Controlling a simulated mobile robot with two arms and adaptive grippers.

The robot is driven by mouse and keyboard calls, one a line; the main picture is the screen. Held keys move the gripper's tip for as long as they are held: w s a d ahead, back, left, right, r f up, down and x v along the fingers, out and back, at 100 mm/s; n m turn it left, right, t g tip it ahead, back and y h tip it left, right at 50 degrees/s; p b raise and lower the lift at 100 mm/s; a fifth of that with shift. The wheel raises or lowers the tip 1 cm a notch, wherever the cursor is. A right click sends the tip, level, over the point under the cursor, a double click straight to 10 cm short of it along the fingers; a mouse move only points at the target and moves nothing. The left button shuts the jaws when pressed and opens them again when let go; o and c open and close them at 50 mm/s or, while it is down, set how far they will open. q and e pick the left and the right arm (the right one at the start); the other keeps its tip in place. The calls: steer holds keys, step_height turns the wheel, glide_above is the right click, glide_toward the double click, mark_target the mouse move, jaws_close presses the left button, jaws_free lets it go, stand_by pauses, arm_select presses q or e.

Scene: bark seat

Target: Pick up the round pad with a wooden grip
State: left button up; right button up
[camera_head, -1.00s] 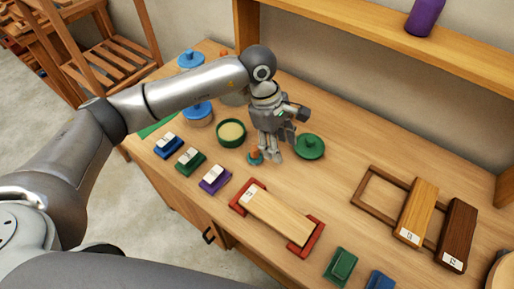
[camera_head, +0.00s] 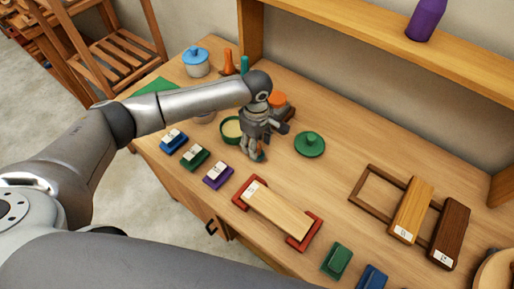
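The small round pad (camera_head: 261,156) shows only in part, as a bit of teal and orange-brown at my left gripper's fingertips. It is on the table, left of the green round lid. My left gripper (camera_head: 256,155) points down over it, with the fingers at its grip. The fingers hide most of the pad, and I cannot tell whether they are closed on it. My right gripper is not in view.
A green bowl (camera_head: 231,130) is close behind-left of the gripper, and a green knobbed lid (camera_head: 310,144) is to its right. A pale board on red holders (camera_head: 276,211) lies in front. Small blocks (camera_head: 195,156) line the left edge. A shelf (camera_head: 400,70) runs behind.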

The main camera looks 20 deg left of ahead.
arm_select(q)
steer(key=shift+f, duration=1.1)
steer(key=c, duration=1)
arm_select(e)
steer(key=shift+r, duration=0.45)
arm_select(q)
steer(key=shift+r, duration=0.15)
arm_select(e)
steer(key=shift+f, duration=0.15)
arm_select(q)
steer(key=shift+w+r+b, duration=0.1)
steer(key=shift+r+b, duration=0.45)
steer(key=shift+b, duration=0.05)
steer(key=s+r+b, duration=0.6)
steer(key=s+r, duration=0.5)
steer(key=s, duration=0.3)
steer(key=shift+d+r, duration=0.35)
steer(key=shift+d, duration=0.05)
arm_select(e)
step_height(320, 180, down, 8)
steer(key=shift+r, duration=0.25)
arm_select(q)
steer(key=shift+s, duration=0.1)
